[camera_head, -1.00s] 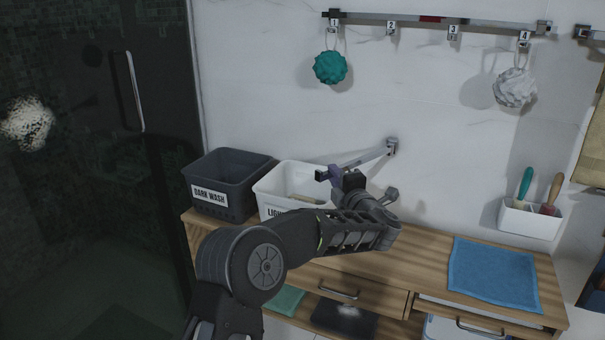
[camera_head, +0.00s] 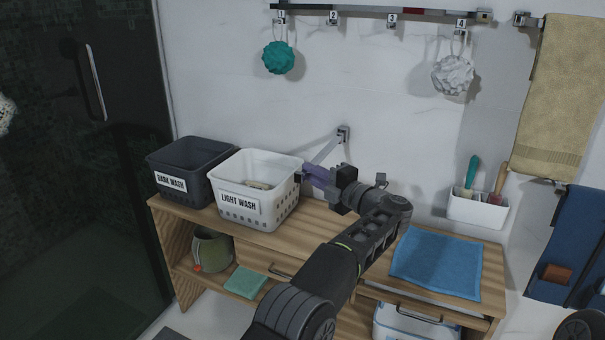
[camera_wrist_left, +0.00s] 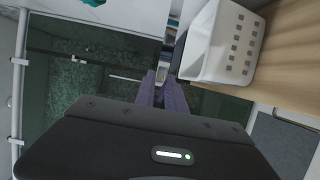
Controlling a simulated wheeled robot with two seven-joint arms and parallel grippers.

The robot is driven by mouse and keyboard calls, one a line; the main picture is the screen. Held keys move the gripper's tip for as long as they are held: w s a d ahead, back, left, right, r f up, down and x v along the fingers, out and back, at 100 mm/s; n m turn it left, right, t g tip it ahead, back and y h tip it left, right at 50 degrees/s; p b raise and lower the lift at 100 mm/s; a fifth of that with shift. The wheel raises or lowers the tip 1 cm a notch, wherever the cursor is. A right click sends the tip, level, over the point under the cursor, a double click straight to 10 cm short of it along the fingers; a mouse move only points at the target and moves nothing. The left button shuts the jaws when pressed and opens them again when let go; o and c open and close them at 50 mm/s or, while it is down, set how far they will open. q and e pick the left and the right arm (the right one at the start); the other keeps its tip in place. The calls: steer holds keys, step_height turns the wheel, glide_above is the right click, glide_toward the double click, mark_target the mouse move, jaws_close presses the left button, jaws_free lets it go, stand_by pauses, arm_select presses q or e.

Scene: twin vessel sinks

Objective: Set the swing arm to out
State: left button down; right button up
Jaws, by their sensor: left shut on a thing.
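The swing arm (camera_head: 327,148) is a slim metal bar on a wall bracket (camera_head: 343,134). It reaches out from the wall, down and left, toward the right side of the light wash bin. My left gripper (camera_head: 312,175) is shut on the swing arm near its free end; the fingers hide part of that end. In the left wrist view, the purple fingers (camera_wrist_left: 164,92) are close together, with the grasped end mostly hidden between and beyond them. My right gripper is not in view.
The white light wash bin (camera_head: 226,190) stands close to the left of my gripper, with the dark wash bin (camera_head: 165,160) beyond it. A blue cloth (camera_head: 437,262) lies on the wooden counter to the right. A glass door (camera_head: 60,150) is at far left.

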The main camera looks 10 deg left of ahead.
arm_select(q)
steer(key=shift+d, duration=0.15)
steer(key=c, duration=1.6)
jaws_free()
steer(key=shift+d, duration=0.1)
steer(key=shift+o, duration=1)
steer(key=v, duration=0.7)
steer(key=shift+s+d, duration=0.2)
steer(key=shift+d, duration=0.1)
